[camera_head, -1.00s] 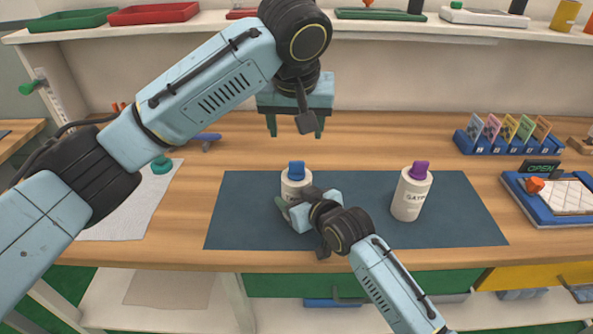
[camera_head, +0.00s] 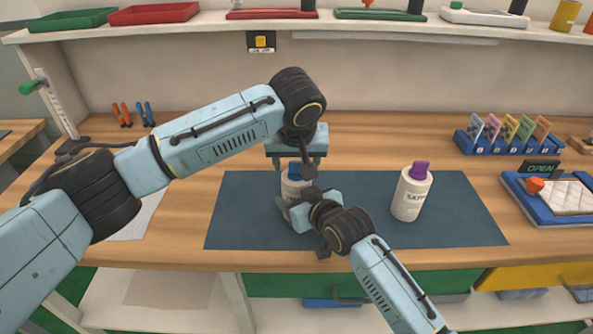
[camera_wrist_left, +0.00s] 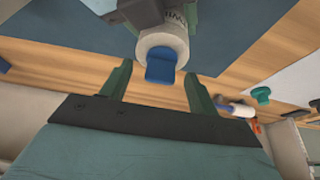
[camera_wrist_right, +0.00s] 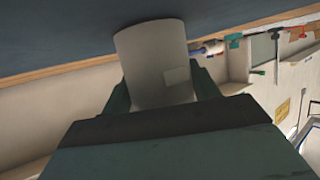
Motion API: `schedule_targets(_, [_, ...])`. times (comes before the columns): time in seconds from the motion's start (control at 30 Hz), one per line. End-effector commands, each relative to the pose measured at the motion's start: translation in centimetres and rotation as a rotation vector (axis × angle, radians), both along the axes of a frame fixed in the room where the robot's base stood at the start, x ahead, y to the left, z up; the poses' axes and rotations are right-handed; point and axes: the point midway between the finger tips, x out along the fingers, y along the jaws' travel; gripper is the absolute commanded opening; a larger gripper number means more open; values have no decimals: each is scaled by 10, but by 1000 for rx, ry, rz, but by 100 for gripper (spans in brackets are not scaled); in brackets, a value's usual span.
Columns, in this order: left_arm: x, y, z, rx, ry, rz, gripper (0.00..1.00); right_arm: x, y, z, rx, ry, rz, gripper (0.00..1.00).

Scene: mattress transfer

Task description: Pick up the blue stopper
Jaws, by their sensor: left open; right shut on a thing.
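The blue stopper (camera_head: 294,170) sits on top of a white bottle (camera_head: 291,188) on the dark blue mat (camera_head: 240,225). My left gripper (camera_head: 297,165) is open above the stopper and points down. In the left wrist view the stopper (camera_wrist_left: 165,66) shows between and a little beyond the open fingers (camera_wrist_left: 157,82), with no visible contact. My right gripper (camera_head: 288,208) is shut on the white bottle, low on its side. In the right wrist view the bottle body (camera_wrist_right: 152,62) fills the space between the fingers. The arms hide part of the bottle in the head view.
A second white bottle (camera_head: 408,198) with a purple stopper (camera_head: 419,169) stands on the mat to the right. A blue card rack (camera_head: 495,142) and a blue tray with a quilted pad (camera_head: 562,195) lie further right.

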Motion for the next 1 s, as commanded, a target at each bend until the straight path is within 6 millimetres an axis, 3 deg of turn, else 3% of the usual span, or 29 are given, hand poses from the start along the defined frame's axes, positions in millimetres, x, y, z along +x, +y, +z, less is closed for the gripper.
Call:
schedule_targets(0.3, [2,0,-6,1,0,-2,59,0,0,-1,-1,1,0,28])
schedule_targets(0.67, [2,0,-5,1,0,-2,13,0,0,0,-1,1,0,28])
schedule_targets(1.0, [2,-1,1,-1,-2,-2,13,0,0,0,-1,1,0,28])
